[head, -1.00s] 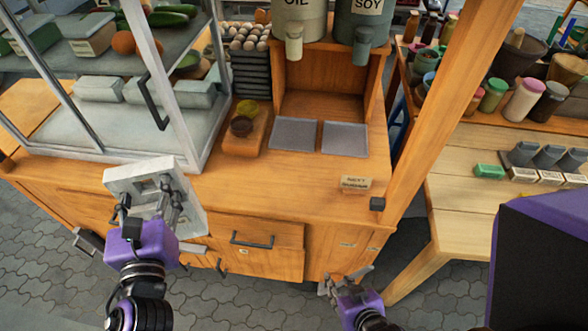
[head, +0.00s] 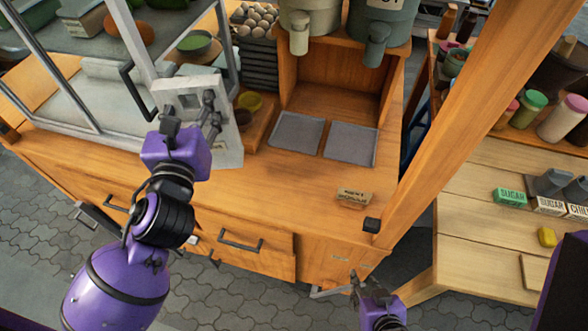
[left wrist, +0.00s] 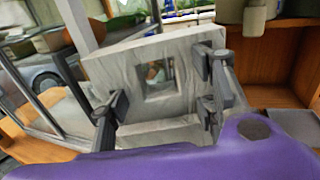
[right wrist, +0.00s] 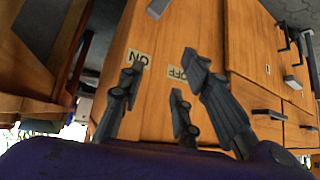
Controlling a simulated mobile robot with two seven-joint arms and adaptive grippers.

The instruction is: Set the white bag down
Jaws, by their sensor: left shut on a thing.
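The white bag, a pale grey-white slab with a square opening (head: 228,146), is held upright and slightly tilted by my left gripper (head: 192,116). In the left wrist view the slab (left wrist: 120,66) fills the space between the fingers, which are shut on it. It is over the wooden counter (head: 285,185), by the front right corner of the glass case; I cannot tell whether its lower edge touches the counter. My right gripper (head: 362,287) is low in front of the counter's right end. In the right wrist view its fingers (right wrist: 160,88) are apart and empty.
The glass case (head: 52,85) stands left of the slab. A small sign (head: 355,197) stands near the edge. The front-middle counter is clear.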

